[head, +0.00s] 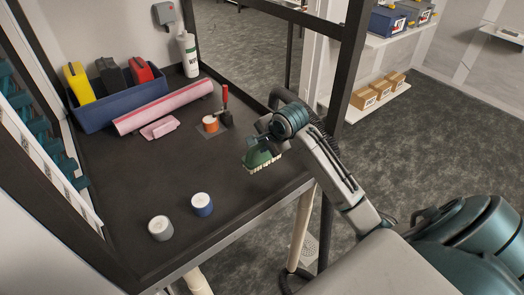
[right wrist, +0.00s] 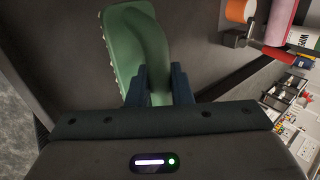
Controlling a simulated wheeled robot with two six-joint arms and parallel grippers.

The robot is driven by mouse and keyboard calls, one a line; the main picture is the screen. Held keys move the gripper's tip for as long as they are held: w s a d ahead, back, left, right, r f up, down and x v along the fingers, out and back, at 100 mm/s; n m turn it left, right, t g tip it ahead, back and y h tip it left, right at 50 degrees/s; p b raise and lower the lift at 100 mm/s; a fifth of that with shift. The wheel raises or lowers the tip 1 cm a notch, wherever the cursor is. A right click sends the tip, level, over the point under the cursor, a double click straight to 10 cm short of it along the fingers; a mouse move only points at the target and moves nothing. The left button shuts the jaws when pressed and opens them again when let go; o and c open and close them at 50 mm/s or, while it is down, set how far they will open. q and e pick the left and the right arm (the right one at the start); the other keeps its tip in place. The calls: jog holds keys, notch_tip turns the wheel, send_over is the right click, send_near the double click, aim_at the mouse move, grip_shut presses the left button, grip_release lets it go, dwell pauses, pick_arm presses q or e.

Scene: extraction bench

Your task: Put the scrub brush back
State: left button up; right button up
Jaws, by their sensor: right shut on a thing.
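The scrub brush (head: 262,160) has a green body and pale bristles that face down in the head view. My right gripper (head: 263,147) is shut on it and holds it over the right part of the black bench top (head: 130,190), near the edge. In the right wrist view the green scrub brush (right wrist: 140,50) sits between the two dark fingers of my right gripper (right wrist: 158,88). I cannot tell from the pictures whether the bristles touch the bench. My left gripper is not in view.
A blue bin (head: 92,116) with yellow, black and red containers stands at the back left. A pink roll (head: 165,106), pink block (head: 160,128), orange roll (head: 210,124), red-handled tool (head: 225,105), white bottle (head: 188,55), and grey (head: 160,228) and blue (head: 202,205) rolls share the bench. Its middle is clear.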

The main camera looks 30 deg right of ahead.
jog(key=f, duration=0.2)
jog(key=f+p, duration=0.1)
jog(key=f, duration=0.1)
jog(key=shift+w+f, duration=0.1)
jog(key=shift+w, duration=0.25)
jog(key=shift+s, duration=0.15)
jog(key=shift+f, duration=0.1)
jog(key=o, duration=0.9)
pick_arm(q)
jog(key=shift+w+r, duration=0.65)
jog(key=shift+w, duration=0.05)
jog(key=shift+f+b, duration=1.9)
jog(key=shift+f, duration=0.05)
pick_arm(e)
jog(key=shift+v, duration=6.15)
jog(key=shift+a, duration=0.1)
